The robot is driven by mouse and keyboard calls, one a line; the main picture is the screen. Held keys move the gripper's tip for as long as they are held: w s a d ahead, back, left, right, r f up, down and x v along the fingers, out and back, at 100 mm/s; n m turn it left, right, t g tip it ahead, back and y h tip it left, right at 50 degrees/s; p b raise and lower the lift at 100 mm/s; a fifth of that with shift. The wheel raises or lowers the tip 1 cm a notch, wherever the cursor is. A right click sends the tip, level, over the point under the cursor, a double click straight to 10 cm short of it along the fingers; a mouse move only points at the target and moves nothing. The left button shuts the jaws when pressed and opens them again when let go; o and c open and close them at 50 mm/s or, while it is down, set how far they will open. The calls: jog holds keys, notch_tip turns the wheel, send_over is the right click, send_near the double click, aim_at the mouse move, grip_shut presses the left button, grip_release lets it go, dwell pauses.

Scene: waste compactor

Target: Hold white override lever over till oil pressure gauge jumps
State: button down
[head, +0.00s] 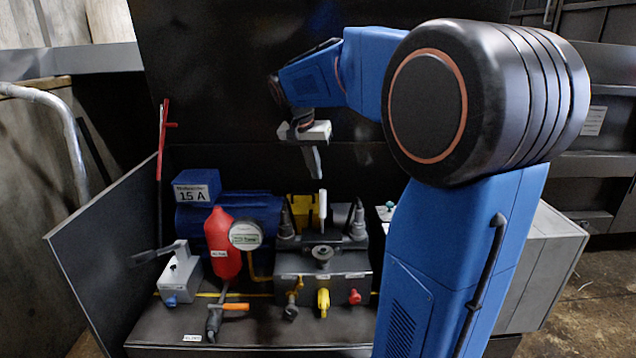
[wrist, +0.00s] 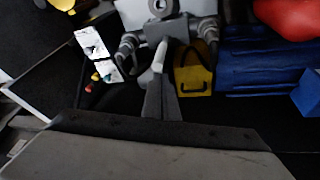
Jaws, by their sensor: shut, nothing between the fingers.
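The white override lever (head: 323,205) stands about upright on top of the grey valve block (head: 322,265). My gripper (head: 316,176) is shut and empty, pointing down, with its tips just above the lever's top in the head view. In the wrist view the shut fingers (wrist: 162,90) appear right by the white lever (wrist: 159,57); I cannot tell whether they touch it. The round gauge (head: 245,235) with a pale green and white face is beside the red bottle; its needle is too small to read.
A red bottle (head: 221,245), blue motor (head: 260,212) and blue box marked 15 A (head: 196,188) stand left of the block. Yellow (head: 323,300) and red (head: 355,296) knobs are on its front. A grey side panel (head: 105,255) rises at left.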

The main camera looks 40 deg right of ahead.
jog(key=shift+v, duration=1.15)
jog(key=shift+d, duration=0.1)
jog(key=s+a+f+n+t+y, duration=0.1)
jog(key=s+a+f+n, duration=0.2)
jog(key=s, duration=0.6)
jog(key=s+a+f+n+t+y, duration=0.1)
jog(key=s+a+f+n, duration=0.3)
jog(key=s+a+f, duration=0.3)
jog(key=s+a+f+n+t+y, duration=0.1)
jog(key=s+a+f+n, duration=0.3)
jog(key=s+a, duration=0.4)
jog(key=s+f+y, duration=0.1)
jog(key=s, duration=0.2)
jog(key=shift+s+a+f+t, duration=0.25)
jog(key=shift+s+a+t, duration=0.05)
jog(key=shift+s+a, duration=0.1)
jog(key=shift+d, duration=0.1)
